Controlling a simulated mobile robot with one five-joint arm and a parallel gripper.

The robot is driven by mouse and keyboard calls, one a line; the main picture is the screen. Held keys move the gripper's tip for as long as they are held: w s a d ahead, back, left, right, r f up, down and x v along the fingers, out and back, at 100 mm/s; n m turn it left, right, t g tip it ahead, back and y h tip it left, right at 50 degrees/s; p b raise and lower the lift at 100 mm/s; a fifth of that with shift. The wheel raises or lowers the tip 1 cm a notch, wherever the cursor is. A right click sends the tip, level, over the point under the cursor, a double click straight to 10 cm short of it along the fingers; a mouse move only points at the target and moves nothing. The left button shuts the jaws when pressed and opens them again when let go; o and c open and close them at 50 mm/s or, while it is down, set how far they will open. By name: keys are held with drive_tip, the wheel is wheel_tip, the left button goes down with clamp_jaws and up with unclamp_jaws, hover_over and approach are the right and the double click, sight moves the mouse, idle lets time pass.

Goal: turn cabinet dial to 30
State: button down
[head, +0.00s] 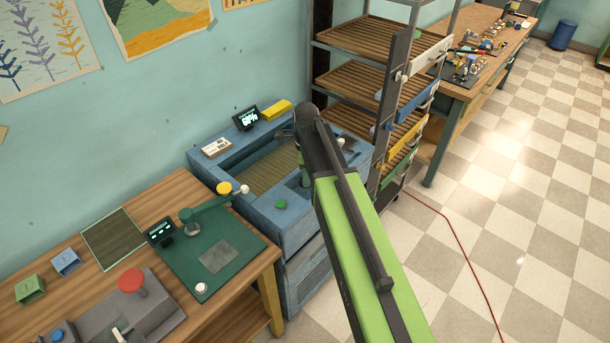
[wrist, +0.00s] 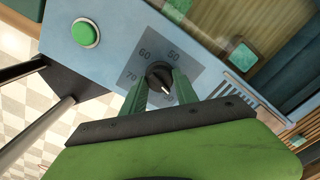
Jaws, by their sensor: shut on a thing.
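The cabinet (head: 258,207) is a worn blue box with an open-looking top, beside the wooden bench in the head view. Its dial (wrist: 159,70) is a small black knob on a grey square plate in the wrist view. The knob's white pointer mark faces down and slightly right in the picture, toward my gripper's palm. My gripper (wrist: 160,79) is shut on the dial, with one green finger on each side. In the head view my arm hides the dial.
A green button (wrist: 86,33) sits on the panel near the dial. A wooden shelf rack (head: 365,83) stands close at right. The tiled floor (head: 540,200) is open apart from a red cable.

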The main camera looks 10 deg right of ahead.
drive_tip(key=shift+s+m, duration=0.15)
drive_tip(key=shift+m, duration=1.45)
drive_tip(key=c, duration=0.9)
unclamp_jaws()
drive_tip(key=shift+c, duration=0.2)
drive_tip(key=shift+r, duration=0.1)
wheel_tip(320, 180, up, 17)
drive_tip(key=p, duration=1.7)
drive_tip(key=shift+r, duration=0.15)
